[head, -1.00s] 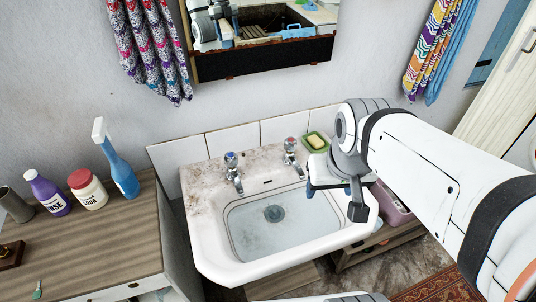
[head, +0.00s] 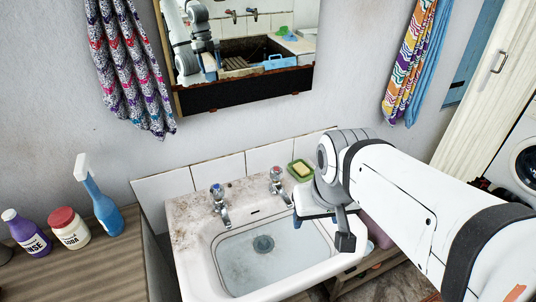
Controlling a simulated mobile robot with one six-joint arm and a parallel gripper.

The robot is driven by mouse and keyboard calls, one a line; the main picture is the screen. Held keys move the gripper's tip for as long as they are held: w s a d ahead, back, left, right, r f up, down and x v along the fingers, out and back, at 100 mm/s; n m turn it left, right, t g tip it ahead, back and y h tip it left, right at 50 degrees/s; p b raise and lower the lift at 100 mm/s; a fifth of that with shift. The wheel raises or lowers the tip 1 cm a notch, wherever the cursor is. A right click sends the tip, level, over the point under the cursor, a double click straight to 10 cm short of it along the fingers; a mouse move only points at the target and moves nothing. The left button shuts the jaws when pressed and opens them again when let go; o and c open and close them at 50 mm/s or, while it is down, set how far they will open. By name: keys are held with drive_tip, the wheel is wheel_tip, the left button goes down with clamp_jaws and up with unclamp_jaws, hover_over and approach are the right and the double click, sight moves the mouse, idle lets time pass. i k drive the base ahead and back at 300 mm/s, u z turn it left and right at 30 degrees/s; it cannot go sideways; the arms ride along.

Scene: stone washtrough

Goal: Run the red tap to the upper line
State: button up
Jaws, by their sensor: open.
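The red-topped tap (head: 277,180) stands at the back right of the white washbasin (head: 185,258), its spout over the bowl. The blue-topped tap (head: 219,198) stands to its left. The bowl looks pale and watery, with a thin dark line around its inside wall and a round drain (head: 263,244) at the bottom. I cannot tell the water level for certain, and no stream shows from either spout. My gripper (head: 319,216) is over the basin's right side, right of the red tap and apart from it. It is open; my arm partly hides its fingers.
A green soap dish (head: 301,171) with yellow soap sits just left of my wrist. A mirror (head: 245,105) hangs above the taps. A wooden counter (head: 80,272) at left holds a blue spray bottle (head: 103,207), a soda jar (head: 68,229) and a purple bottle (head: 27,233).

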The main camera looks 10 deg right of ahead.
sight(276, 171)
drive_tip(key=u, duration=1.85)
drive_tip(key=k, duration=0.85)
drive_tip(key=z, duration=1.3)
drive_tip(key=i, duration=1)
drive_tip(key=z, duration=0.05)
